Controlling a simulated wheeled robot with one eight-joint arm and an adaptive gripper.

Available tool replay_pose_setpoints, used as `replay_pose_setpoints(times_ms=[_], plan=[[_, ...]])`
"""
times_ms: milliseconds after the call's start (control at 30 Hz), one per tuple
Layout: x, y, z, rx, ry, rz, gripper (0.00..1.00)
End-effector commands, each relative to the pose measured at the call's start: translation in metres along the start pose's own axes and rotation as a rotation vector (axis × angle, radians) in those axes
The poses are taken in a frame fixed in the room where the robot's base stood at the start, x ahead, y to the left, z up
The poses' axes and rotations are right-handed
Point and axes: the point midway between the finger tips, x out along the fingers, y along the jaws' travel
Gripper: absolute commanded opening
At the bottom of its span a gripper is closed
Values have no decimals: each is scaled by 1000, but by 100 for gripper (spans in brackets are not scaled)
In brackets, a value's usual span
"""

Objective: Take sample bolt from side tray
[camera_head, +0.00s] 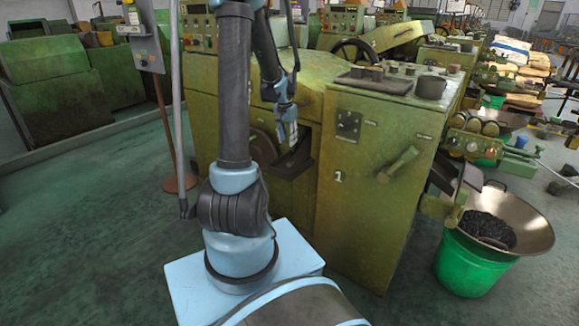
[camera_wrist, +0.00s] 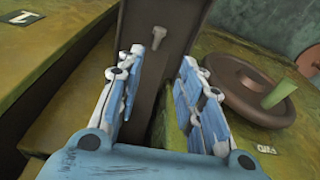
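A small grey bolt (camera_wrist: 157,36) lies in the dark side tray (camera_wrist: 172,85) of the machine, near the top of the wrist view. My gripper (camera_wrist: 162,58) is open, its two blue-and-white fingers spread to either side of the tray. The bolt is beyond the fingertips and apart from them, roughly in line with the gap between them. Nothing is between the fingers. In the head view my gripper (camera_head: 288,132) hangs pointing down just above the tray (camera_head: 290,166) on the green machine's front. The bolt cannot be made out in the head view.
The green machine (camera_head: 365,185) marked 1 stands close around the tray. A brown handwheel (camera_wrist: 240,88) with a green handle is right of my gripper in the wrist view. A green bucket (camera_head: 470,262) under a wide pan of dark parts stands at right. Open floor lies left.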

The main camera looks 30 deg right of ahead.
Motion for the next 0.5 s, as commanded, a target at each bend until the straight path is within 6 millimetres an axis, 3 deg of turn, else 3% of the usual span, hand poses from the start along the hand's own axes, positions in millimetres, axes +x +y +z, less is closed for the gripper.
replay_pose_setpoints(times_ms=[300,500], plan=[[44,0,0,0,0,0,34],[62,0,0,0,0,0,34]])
